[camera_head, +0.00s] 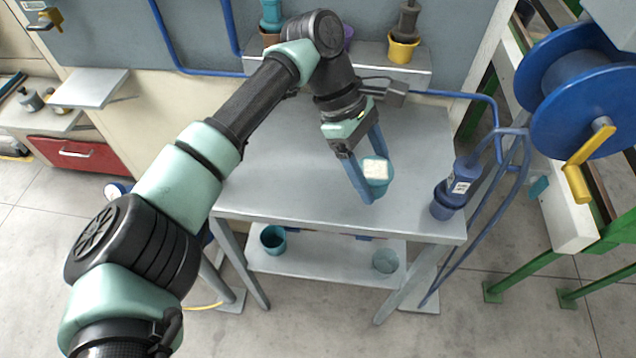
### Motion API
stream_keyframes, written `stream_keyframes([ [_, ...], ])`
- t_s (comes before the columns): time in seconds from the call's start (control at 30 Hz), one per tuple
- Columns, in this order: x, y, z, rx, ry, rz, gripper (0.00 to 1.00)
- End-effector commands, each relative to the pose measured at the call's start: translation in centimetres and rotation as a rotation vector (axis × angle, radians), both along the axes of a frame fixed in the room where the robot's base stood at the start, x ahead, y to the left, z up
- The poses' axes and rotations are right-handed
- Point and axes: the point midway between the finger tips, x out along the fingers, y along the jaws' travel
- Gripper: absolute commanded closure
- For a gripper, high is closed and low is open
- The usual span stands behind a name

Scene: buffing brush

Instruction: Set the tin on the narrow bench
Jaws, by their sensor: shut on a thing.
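My gripper (367,176) is shut on a small teal tin (378,187) with a pale, whitish top. The tin is upright between the two blue fingers. It shows over the front part of a narrow grey bench (290,180). I cannot tell from this view whether the tin's base touches the bench top or hangs just above it. My fingers hide part of the tin's left side.
A blue cup-like holder (447,200) with a blue item stands at the bench's right front corner. A raised shelf (375,60) at the back bears several pots. A lower shelf (330,262) holds two containers. A blue hose reel (580,95) is at right. The bench's left part is clear.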

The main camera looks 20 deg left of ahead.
Motion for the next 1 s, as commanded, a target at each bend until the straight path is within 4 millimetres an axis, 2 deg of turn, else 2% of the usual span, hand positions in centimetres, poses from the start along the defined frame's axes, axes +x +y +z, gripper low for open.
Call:
stream_keyframes([
  [0.03, 0.5, 0.7, -1.1, 0.0, -0.006, 0.083, 0.86],
  [0.4, 2.8, 4.7, 0.2, 0.002, -0.009, 0.725, 0.86],
  [0.7, 3.2, 7.6, 1.7, 0.003, -0.01, 1.208, 0.86],
  [1.0, 2.8, 9.0, 3.2, 0.001, -0.003, 1.488, 0.86],
])
